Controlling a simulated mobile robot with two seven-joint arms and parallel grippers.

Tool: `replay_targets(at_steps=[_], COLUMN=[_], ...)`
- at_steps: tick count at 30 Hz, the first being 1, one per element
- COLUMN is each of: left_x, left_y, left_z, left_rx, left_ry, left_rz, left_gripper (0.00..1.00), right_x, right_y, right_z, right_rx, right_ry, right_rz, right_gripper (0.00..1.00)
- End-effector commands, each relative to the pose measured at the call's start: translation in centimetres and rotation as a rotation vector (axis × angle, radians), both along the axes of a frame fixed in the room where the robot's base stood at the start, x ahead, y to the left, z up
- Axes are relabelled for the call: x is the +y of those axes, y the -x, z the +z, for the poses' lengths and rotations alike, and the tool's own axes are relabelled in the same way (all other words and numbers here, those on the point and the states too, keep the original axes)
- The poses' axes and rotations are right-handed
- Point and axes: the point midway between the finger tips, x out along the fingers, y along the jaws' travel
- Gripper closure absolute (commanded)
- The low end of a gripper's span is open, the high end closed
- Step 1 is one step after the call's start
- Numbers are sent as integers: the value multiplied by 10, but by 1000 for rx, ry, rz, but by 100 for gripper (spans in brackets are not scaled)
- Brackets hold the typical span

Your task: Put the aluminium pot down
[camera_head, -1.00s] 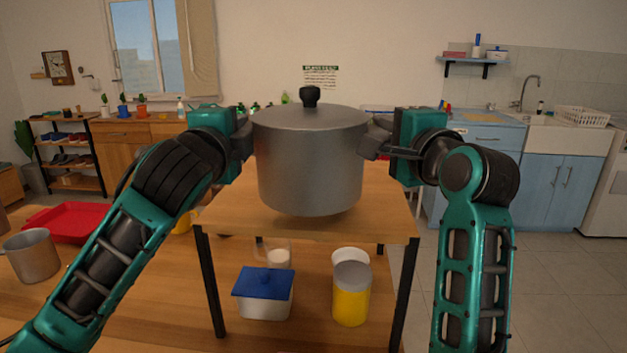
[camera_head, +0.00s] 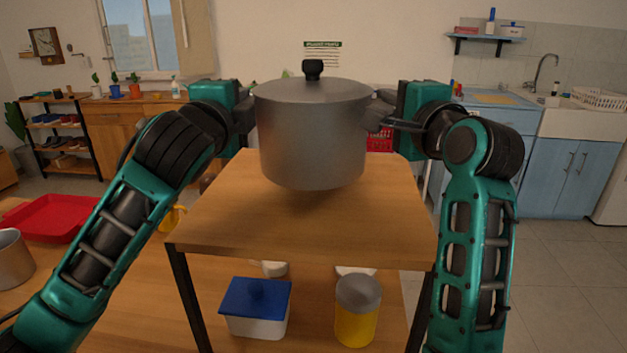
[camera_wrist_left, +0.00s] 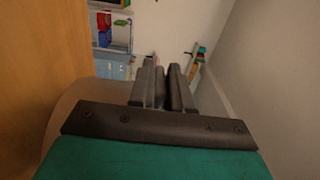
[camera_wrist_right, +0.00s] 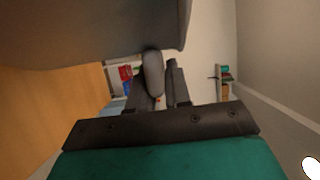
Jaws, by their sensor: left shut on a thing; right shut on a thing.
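The aluminium pot (camera_head: 312,135) is a large grey pot with its lid on and a black knob on top. It is upright over the wooden top of a small table (camera_head: 300,228), seemingly just above it, with a dark shadow below its base. My left gripper (camera_head: 250,118) is shut on the pot's left side handle, which the gripper itself hides. My right gripper (camera_head: 378,118) is shut on the right side handle (camera_wrist_right: 153,72), seen in the right wrist view beside the pot's wall (camera_wrist_right: 90,35). The left wrist view shows the left fingers (camera_wrist_left: 164,88) close together.
The tabletop around and in front of the pot is bare. Below it stand a white box with a blue lid (camera_head: 256,305) and a yellow jar (camera_head: 357,318). At left are a red tray (camera_head: 50,218) and a grey pot (camera_head: 12,262). A red crate (camera_head: 380,140) shows behind.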

Motion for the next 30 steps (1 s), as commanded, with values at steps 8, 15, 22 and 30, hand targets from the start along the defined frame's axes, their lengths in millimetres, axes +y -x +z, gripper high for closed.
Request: replay_targets(at_steps=[8, 15, 22, 30], left_x=[0, 0, 0, 0], left_y=[1, 1, 1, 1], left_z=[4, 4, -1, -13], left_rx=[-10, -10, -9, -9], left_ry=[2, 2, 2, 1], left_rz=[-2, -2, -1, -2], left_gripper=[100, 100, 100, 100], right_x=[1, 1, 1, 1], right_y=[1, 1, 1, 1], right_z=[5, 4, -1, -12], right_rx=[-10, -9, -9, -9], right_ry=[-4, -3, -3, -3], right_rz=[2, 2, 2, 2], right_gripper=[100, 100, 100, 100])
